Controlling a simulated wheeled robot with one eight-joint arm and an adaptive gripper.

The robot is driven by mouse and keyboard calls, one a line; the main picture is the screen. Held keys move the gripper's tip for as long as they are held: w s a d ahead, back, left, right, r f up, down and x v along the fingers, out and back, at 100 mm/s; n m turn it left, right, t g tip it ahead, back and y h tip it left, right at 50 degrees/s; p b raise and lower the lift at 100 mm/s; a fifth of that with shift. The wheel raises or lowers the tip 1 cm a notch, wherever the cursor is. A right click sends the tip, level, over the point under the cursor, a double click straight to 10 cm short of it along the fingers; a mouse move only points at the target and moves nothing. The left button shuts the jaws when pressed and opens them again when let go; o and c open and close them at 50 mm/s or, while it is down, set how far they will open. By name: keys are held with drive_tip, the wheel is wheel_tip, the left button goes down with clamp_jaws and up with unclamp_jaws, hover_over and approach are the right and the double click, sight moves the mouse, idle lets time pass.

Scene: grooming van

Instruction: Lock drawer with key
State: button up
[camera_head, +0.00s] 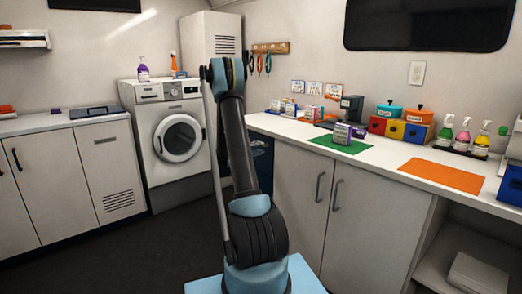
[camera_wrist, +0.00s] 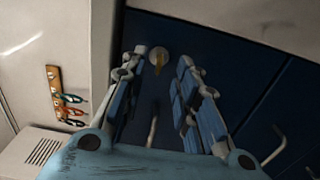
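In the wrist view a dark blue drawer front (camera_wrist: 215,45) fills much of the picture. A round silver lock (camera_wrist: 158,53) sits on it, with a small brass-coloured key (camera_wrist: 159,65) at its middle. The key seems to be in the lock, but its turn angle is too small to tell. My gripper (camera_wrist: 157,72) is open, one finger on each side of the lock and key in the picture, with nothing between the pads. In the head view my arm hides the gripper and the lock. Part of a dark blue cabinet (camera_head: 263,160) shows behind the arm.
Handles (camera_wrist: 275,145) show on the blue front. A pale panel edge (camera_wrist: 103,45) stands left of it. In the head view a washing machine (camera_head: 178,138) stands left of my arm, and a white counter (camera_head: 385,152) with bottles and boxes runs right. The dark floor (camera_head: 110,240) is clear at left.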

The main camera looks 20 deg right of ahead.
drive_tip(key=shift+x, duration=1.35)
clamp_jaws()
